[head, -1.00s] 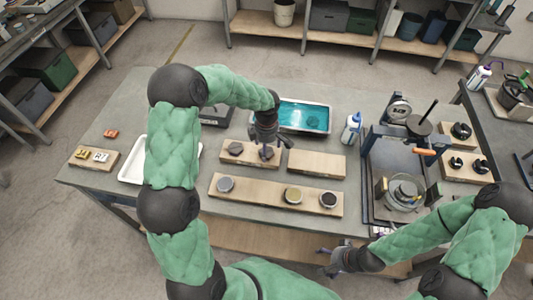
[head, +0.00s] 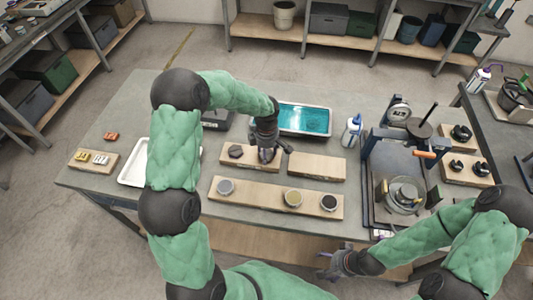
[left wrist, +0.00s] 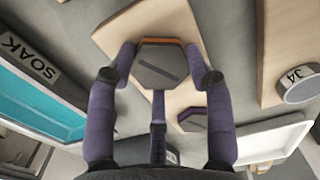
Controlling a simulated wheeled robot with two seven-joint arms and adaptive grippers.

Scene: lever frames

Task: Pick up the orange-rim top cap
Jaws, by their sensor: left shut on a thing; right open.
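The orange-rim top cap (left wrist: 160,65) is a grey hexagonal piece with a slot on its face and an orange edge, over a wooden board in the left wrist view. My left gripper (head: 267,156) is down at the right part of the back-left board (head: 225,161). Its purple fingers (left wrist: 162,68) are shut around the cap's sides. In the head view the gripper hides the cap. I cannot tell whether the cap still touches the board. A purple-rim cap (left wrist: 192,120) lies beside it; it also shows in the head view (head: 235,151). My right gripper (head: 328,267) is open and empty at the table's front.
A turquoise soak tray (head: 303,118) stands behind the boards, and a white tray (head: 133,174) is at the left. A front board (head: 260,197) carries several round pieces. The right board (head: 317,165) is bare. A press-like fixture (head: 385,165) and a bottle (head: 352,130) stand right.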

